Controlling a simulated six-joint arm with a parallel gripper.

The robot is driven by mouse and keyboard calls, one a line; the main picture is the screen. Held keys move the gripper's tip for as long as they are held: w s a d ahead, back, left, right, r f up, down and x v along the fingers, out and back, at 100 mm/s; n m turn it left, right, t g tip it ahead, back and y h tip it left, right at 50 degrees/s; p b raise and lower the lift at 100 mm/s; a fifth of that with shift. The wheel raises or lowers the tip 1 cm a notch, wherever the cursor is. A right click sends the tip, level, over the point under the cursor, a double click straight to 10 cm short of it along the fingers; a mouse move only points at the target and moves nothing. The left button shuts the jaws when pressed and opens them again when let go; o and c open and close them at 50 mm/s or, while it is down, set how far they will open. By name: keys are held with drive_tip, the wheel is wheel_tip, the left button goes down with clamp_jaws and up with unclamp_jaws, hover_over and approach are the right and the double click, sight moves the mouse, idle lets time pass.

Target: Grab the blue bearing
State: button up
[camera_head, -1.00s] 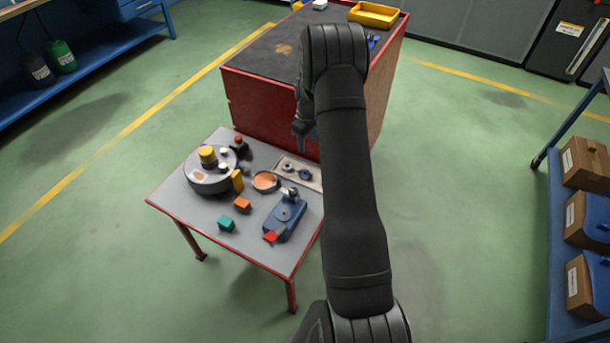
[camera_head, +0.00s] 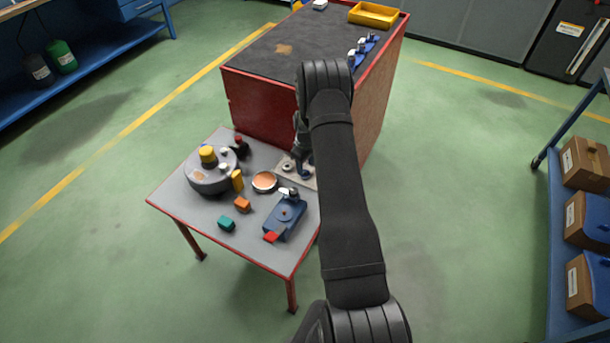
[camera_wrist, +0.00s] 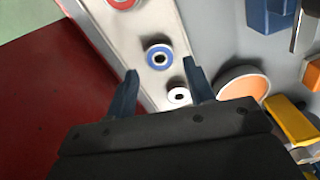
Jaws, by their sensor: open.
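The blue bearing (camera_wrist: 158,58) is a blue ring with a pale inner ring and dark centre. In the wrist view it lies on a pale tray (camera_wrist: 150,20), just beyond and between the fingertips of my open gripper (camera_wrist: 162,74). The gripper looks empty. A white bearing (camera_wrist: 179,96) sits close by, near the right finger, and a red bearing (camera_wrist: 122,3) is at the top edge. In the head view my gripper (camera_head: 302,174) is low over the tray (camera_head: 286,178), and the arm hides part of the tray.
An orange-topped round dish (camera_head: 264,182), a blue fixture (camera_head: 286,214), a grey turntable (camera_head: 208,180) and coloured blocks stand on the small table (camera_head: 190,208). A red cabinet (camera_head: 262,110) rises directly behind the tray.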

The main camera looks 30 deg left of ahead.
sight(305, 170)
drive_tip(key=f, duration=0.4)
drive_tip(key=shift+a+f, duration=0.15)
drive_tip(key=shift+a, duration=0.05)
drive_tip(key=c, duration=0.8)
